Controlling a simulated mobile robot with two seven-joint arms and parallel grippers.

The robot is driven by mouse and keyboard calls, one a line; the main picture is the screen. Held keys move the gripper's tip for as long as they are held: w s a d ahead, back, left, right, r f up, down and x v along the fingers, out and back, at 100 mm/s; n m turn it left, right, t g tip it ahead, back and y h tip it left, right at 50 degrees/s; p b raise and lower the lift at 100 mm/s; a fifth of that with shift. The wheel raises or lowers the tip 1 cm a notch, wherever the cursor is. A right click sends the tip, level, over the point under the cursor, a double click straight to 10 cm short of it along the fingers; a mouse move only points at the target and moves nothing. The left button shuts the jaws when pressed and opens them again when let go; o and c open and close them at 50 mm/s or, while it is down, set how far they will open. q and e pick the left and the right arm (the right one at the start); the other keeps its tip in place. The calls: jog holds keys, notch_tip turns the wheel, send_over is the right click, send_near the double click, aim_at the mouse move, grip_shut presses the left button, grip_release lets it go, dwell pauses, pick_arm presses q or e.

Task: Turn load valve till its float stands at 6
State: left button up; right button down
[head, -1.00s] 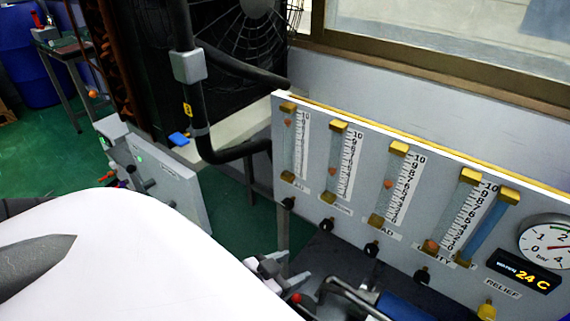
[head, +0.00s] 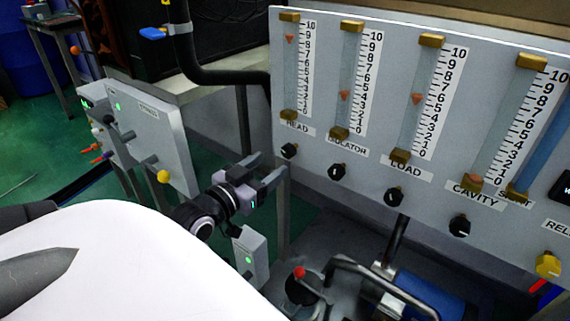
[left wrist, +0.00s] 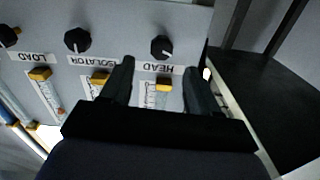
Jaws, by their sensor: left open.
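The load valve (head: 394,195) is a black knob below the LOAD label on the grey panel. The load float (head: 416,98) is orange and stands at about 5 on its 0–10 scale. My left gripper (head: 264,171) is open and empty, left of the panel's lower left corner and well left of the load valve. In the left wrist view, which is upside down, my left gripper (left wrist: 158,80) points toward the head valve (left wrist: 161,46), which shows between its fingers. The load valve (left wrist: 8,36) is at the far left there, partly cut off. My right gripper is not in view.
The head knob (head: 289,151), isolator knob (head: 337,171) and cavity knob (head: 459,226) line the panel beside the load valve. A yellow relief knob (head: 548,264) is at right. A blue cylinder (head: 432,292) and a red-topped part (head: 299,272) stand below the panel.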

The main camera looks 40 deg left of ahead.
aim_at(286, 151)
pick_arm(q)
jog(key=shift+w+a+b, duration=0.25)
jog(key=shift+w+b, duration=0.25)
jog(key=shift+w, duration=1.3)
jog(key=shift+w+a+b, duration=0.2)
jog(key=shift+w+b, duration=0.25)
jog(key=shift+w, duration=1.3)
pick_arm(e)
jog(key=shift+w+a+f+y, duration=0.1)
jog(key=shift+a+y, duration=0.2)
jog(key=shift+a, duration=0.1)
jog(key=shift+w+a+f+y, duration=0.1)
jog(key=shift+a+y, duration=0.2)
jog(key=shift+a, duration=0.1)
pick_arm(q)
jog(key=shift+r, duration=0.1)
jog(key=c, duration=1)
jog(key=shift+r+p, duration=0.1)
jog(key=shift+p, duration=0.3)
jog(key=shift+c, duration=0.2)
jog(key=shift+n+p, duration=0.3)
jog(key=shift+p, duration=0.35)
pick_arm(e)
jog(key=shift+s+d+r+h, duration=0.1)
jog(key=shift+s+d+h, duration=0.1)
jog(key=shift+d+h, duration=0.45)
